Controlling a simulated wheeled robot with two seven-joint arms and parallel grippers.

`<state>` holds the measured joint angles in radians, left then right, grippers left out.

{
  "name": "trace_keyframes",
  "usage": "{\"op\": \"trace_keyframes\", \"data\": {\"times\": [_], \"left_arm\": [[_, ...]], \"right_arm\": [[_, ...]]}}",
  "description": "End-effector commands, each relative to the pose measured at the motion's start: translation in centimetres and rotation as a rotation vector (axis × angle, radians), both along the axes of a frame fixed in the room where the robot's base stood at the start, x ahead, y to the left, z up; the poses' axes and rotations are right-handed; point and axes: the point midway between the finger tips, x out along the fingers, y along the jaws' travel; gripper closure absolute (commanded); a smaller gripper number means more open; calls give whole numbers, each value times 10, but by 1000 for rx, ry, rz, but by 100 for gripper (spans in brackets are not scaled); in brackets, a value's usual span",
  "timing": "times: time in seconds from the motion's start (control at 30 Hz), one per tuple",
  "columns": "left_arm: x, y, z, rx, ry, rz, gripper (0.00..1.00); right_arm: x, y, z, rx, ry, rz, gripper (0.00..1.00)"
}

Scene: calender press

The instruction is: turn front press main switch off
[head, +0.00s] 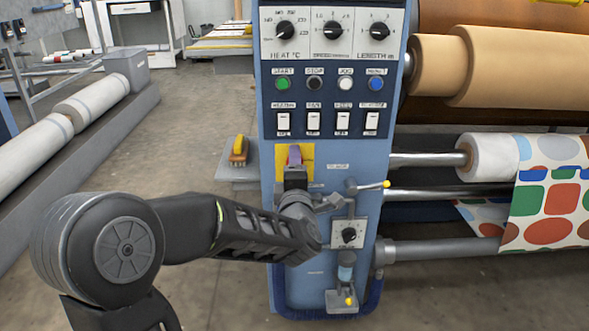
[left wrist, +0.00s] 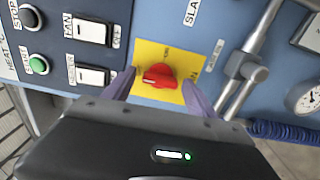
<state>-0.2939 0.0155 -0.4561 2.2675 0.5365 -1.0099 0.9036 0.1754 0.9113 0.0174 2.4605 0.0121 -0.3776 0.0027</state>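The main switch is a red rotary knob (left wrist: 159,76) on a yellow plate (left wrist: 150,50) on the blue front panel of the press. In the head view the yellow plate (head: 280,158) shows around my gripper, while the knob is mostly hidden. My left gripper (head: 294,153) reaches the plate from the front. In the left wrist view its two purplish fingers (left wrist: 158,82) are apart, one on each side of the knob. A gap seems to remain beside the knob; contact cannot be told. My right gripper is not in view.
Above the plate are white rocker switches (head: 313,122), a green start button (head: 283,84) and dials (head: 286,30). A lever with a yellow tip (head: 386,184) and a small gauge (head: 348,234) lie right and below. Fabric rollers (head: 490,157) stand at the right.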

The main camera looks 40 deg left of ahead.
Motion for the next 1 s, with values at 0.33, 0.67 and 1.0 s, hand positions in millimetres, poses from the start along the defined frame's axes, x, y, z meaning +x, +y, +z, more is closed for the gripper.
{"op": "trace_keyframes", "data": {"times": [0.33,0.67,1.0], "left_arm": [[-2,-2,0,0,1,0,31],[-38,-29,2,-1,2,-2,31],[-62,-47,0,1,1,0,31]], "right_arm": [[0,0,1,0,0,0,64],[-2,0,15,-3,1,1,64],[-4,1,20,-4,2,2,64]]}}
